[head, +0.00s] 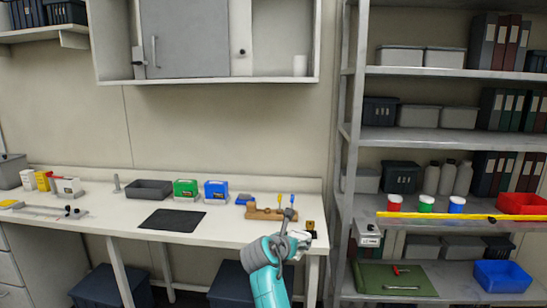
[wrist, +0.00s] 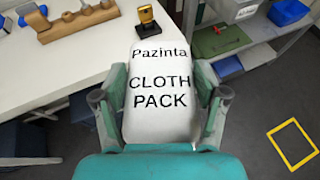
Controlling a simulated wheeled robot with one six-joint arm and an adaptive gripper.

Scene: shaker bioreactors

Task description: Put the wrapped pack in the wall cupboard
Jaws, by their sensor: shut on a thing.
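My gripper (wrist: 161,100) is shut on the wrapped pack (wrist: 158,60), a white pack printed "Pazinta CLOTH PACK". Its fingers lie along both sides of the pack. In the head view my gripper (head: 298,238) is at the right front end of the bench, below the cupboard, and mostly hides the pack. The wall cupboard (head: 215,80) hangs above the bench at the top. A grey door (head: 187,40) with a handle covers its middle part. The cupboard's top is cut off.
The bench (head: 120,215) holds a wooden tool block (head: 268,214), a green box (head: 186,189), a blue box (head: 216,190), a grey tray (head: 149,189) and a dark mat (head: 172,220). A metal shelf rack (head: 350,130) stands on the right. A yellow floor marking (wrist: 292,145) is beside the bench.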

